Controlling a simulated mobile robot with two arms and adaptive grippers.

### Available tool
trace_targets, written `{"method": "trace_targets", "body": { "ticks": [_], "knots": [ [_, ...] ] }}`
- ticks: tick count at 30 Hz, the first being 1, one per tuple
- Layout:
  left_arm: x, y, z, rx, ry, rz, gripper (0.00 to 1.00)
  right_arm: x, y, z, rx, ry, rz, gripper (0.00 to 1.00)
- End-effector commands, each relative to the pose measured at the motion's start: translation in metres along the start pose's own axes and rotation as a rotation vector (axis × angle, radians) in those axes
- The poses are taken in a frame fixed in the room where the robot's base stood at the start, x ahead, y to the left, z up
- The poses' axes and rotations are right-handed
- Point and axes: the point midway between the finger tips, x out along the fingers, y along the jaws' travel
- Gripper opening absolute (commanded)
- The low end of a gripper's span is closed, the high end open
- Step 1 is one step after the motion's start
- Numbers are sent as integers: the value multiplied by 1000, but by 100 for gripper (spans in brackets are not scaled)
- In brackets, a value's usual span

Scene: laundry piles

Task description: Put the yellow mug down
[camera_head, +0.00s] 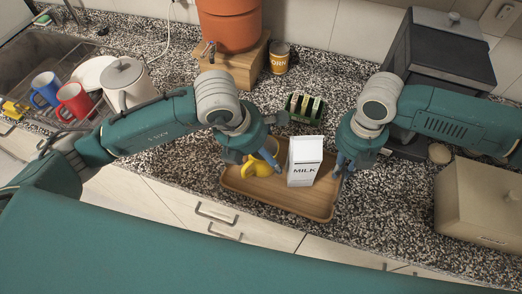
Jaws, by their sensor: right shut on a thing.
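The yellow mug (256,168) is over the left part of a wooden tray (285,201), partly hidden by my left gripper (262,155). My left gripper is at the mug's upper part; its fingertips are mostly hidden, and I cannot tell whether they close on it. I cannot tell whether the mug touches the tray. My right gripper (340,170) points down at the tray's right rim, shut on that rim as far as I can see. A white milk carton (304,165) stands upright on the tray between my grippers, apart from the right fingers.
A toast rack (304,109) and a corn can (279,58) stand behind the tray. A bread box (483,205) is at the right. The counter's front edge is close to the tray.

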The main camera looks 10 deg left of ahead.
Motion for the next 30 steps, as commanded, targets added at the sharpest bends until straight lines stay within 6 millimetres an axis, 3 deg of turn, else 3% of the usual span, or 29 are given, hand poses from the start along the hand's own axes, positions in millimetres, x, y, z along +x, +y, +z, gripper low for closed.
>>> {"method": "trace_targets", "body": {
  "ticks": [8,21,30],
  "knots": [
    [-8,0,2,1,-3,2,86,-1,0,2,5,-4,1,0],
    [-96,0,3,2,-6,2,86,-1,0,2,5,-4,1,0],
    [-123,0,1,1,-1,1,86,-1,0,2,5,-4,1,0]
  ]
}}
